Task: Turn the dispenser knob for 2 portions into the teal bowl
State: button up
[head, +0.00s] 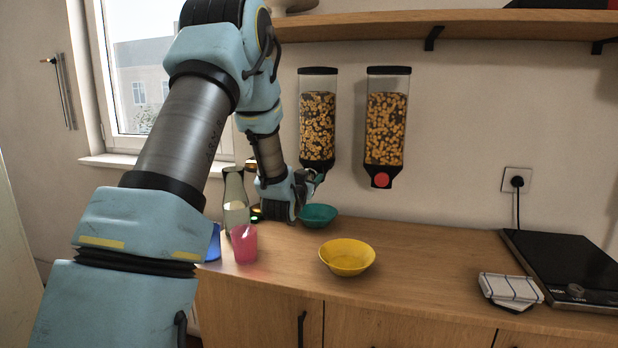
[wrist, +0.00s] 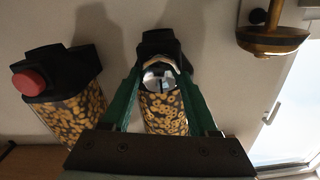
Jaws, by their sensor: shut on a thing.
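Two wall dispensers filled with ring-shaped cereal hang above the counter. My gripper (wrist: 159,79) is at the bottom of the left dispenser (head: 317,125), with its green fingers shut on a pale knob (wrist: 158,82). In the head view my gripper hides this knob. The right dispenser (head: 387,115) has a red knob (head: 381,180), which also shows in the wrist view (wrist: 30,83). The teal bowl (head: 319,217) stands on the counter below the left dispenser, close to my wrist. I cannot tell whether anything lies in the bowl.
A yellow bowl (head: 347,260) stands nearer on the counter (head: 430,262). A pink cup (head: 244,245), a bottle (head: 235,200) and a partly hidden blue thing (head: 214,243) are at the left. A shelf (head: 400,26) runs above.

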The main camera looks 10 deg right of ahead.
jog(key=shift+c, duration=1.4)
jog(key=shift+f+b, duration=0.1)
jog(key=shift+b, duration=0.2)
jog(key=m+b, duration=0.1)
jog(key=b, duration=0.1)
jog(key=m+b, duration=0.1)
jog(key=shift+f+m+b, duration=0.2)
jog(key=shift+m+b, duration=0.1)
jog(key=shift+b, duration=0.05)
jog(key=m+b, duration=0.5)
jog(key=b, duration=0.2)
jog(key=shift+s+d+f, duration=0.1)
jog(key=shift+d, duration=0.05)
jog(key=m+b, duration=0.4)
jog(key=shift+m+b, duration=0.3)
jog(key=shift+m, duration=0.1)
jog(key=shift+m+b, duration=1.2)
jog(key=shift+b, duration=0.05)
jog(key=shift+m+b, duration=1.2)
jog(key=shift+m, duration=0.3)
